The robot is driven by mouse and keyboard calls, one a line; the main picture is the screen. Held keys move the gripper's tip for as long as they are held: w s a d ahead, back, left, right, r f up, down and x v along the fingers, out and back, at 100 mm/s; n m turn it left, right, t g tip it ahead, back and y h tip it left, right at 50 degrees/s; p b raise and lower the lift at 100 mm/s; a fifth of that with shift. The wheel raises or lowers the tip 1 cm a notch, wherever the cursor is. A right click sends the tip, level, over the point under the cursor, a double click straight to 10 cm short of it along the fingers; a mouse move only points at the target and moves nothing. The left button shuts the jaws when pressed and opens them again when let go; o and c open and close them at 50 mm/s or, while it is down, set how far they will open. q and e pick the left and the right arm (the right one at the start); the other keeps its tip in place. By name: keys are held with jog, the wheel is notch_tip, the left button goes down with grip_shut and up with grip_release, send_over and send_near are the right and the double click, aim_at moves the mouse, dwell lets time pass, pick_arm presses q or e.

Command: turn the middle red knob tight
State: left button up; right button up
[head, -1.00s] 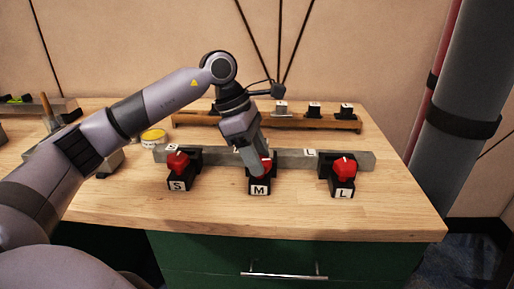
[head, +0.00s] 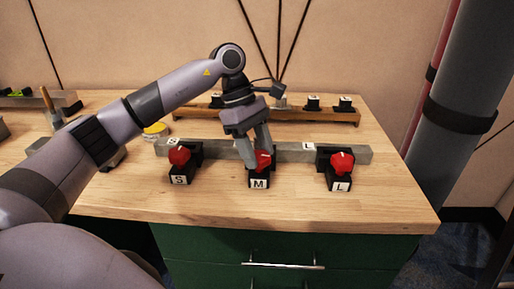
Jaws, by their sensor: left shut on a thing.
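The middle red knob (head: 264,160) sits on a black block labelled M (head: 259,183), in front of a grey metal bar (head: 226,151). My left gripper (head: 254,160) comes down from above and is shut on this knob, with a finger at each side. The fingers hide part of the knob. A red knob (head: 179,156) on a block labelled S stands to the left, and a red knob (head: 342,161) on a block labelled L stands to the right. My right gripper is not in view.
A wooden rack (head: 300,114) with several small black labelled pieces stands behind the bar. A yellow-lidded jar (head: 155,130) is at the back left. The wooden bench top (head: 220,208) is clear in front of the blocks. Green drawers (head: 210,255) are below.

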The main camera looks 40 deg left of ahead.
pick_arm(q)
jog(key=o, duration=1)
jog(key=shift+r, duration=0.15)
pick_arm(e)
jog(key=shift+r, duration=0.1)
